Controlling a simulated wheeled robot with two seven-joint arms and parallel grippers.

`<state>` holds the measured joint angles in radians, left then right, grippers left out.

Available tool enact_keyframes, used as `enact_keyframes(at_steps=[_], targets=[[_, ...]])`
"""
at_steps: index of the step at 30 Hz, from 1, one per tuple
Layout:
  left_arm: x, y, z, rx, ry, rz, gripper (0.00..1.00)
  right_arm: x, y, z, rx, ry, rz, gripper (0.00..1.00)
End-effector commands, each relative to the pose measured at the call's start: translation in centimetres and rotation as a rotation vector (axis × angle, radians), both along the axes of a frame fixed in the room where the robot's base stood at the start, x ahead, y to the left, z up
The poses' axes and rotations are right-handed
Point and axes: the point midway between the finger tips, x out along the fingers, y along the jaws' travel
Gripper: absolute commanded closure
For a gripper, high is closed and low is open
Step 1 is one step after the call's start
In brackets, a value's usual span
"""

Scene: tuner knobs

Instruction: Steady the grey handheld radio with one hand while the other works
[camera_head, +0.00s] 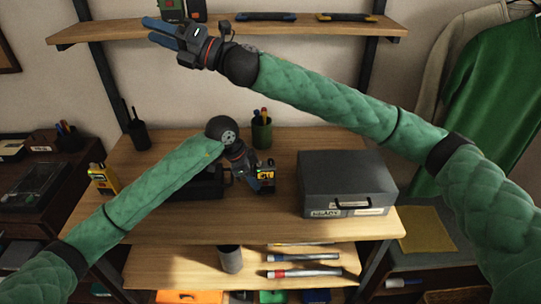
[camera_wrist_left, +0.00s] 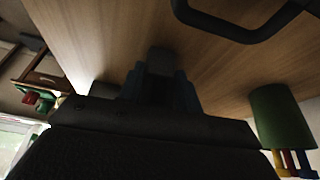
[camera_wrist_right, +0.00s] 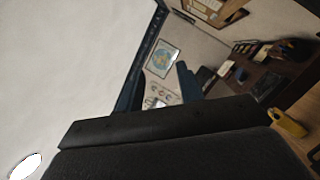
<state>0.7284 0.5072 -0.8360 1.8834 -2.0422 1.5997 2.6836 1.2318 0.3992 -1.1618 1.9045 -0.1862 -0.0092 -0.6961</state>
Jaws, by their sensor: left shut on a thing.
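In the head view, a small dark grey handheld radio (camera_head: 266,171) with a lit yellow-green display is at my left gripper (camera_head: 262,182), above the middle of the table. That gripper is shut on it; the fingers cover part of the radio. In the left wrist view, the radio's grey end (camera_wrist_left: 160,62) shows between the fingers.
A grey labelled case (camera_head: 346,178) stands on the table's right side. A black case (camera_head: 205,186) is partly behind my left arm. A green pen cup (camera_head: 262,134) and a yellow device (camera_head: 103,179) stand farther off. The wall shelf (camera_head: 230,30) holds devices and tools.

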Motion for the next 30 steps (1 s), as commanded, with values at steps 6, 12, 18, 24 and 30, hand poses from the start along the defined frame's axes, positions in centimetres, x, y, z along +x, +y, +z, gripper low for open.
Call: enact_keyframes(at_steps=[6,12,18,24,30], targets=[[0.0,0.0,0.0,0.000,0.000,0.000,0.97,1.5,0.9,-1.1,0.042,0.365,-0.095,0.63],[0.0,0.0,0.0,0.000,0.000,0.000,0.97,2.1,1.5,-3.9,0.039,0.701,-0.188,0.63],[0.0,0.0,0.0,0.000,0.000,0.000,0.97,1.5,1.8,-7.9,-0.004,1.020,-0.297,0.63],[0.0,0.0,0.0,0.000,0.000,0.000,0.97,-0.7,1.6,-12.6,-0.089,1.312,-0.429,0.63],[0.0,0.0,0.0,0.000,0.000,0.000,0.97,-4.3,0.5,-17.1,-0.217,1.562,-0.587,0.63]])
